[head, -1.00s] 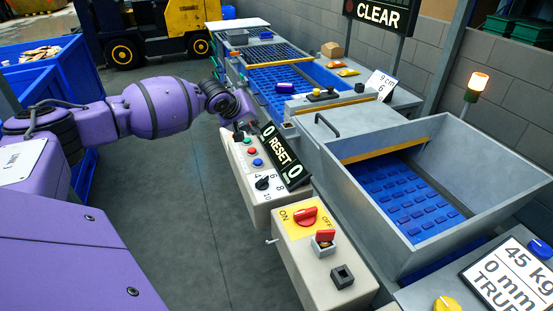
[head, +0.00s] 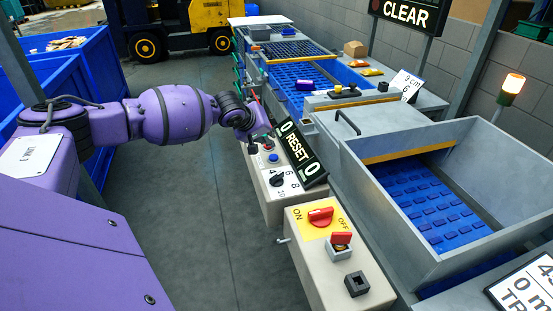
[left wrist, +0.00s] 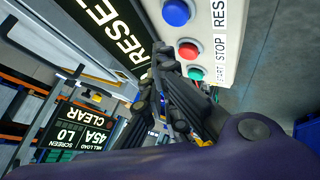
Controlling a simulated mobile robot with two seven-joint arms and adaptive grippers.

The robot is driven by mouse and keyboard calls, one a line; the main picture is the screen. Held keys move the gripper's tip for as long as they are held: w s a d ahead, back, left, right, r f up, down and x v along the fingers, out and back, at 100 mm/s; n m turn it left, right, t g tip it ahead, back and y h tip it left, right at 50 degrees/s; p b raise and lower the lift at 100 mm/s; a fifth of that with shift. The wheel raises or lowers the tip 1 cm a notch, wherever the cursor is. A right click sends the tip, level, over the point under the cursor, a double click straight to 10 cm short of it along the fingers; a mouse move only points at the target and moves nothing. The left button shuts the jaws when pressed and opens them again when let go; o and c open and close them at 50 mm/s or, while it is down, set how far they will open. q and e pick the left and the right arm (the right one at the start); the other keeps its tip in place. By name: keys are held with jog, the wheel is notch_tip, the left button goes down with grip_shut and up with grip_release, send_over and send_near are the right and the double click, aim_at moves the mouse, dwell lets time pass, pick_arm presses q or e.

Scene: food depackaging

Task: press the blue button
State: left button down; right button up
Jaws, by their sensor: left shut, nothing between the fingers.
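The blue button (head: 273,158) is on the sloping top of a beige control box (head: 275,205), just nearer than the red button (head: 268,147). In the left wrist view the blue button (left wrist: 176,12) is at the top, beside the "RESET" label, with the red and green buttons (left wrist: 195,73) below it. My left gripper (head: 263,141) is shut and empty, over the far end of the button row. Its fingertips (left wrist: 163,50) appear beside the red button in the wrist view; contact cannot be told. The green button is hidden in the head view. My right gripper is not in view.
A black "RESET" display (head: 300,152) stands close to the right of the buttons. A black rotary knob (head: 278,179) is just nearer than the blue button. A second box with a red switch (head: 320,217) stands in front. The floor (head: 190,200) on the left is clear.

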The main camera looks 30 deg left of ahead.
aim_at(273, 157)
pick_arm(q)
jog(key=shift+f, duration=1.15)
jog(key=shift+f, duration=0.1)
dwell(0.6)
jog(key=shift+f, duration=0.25)
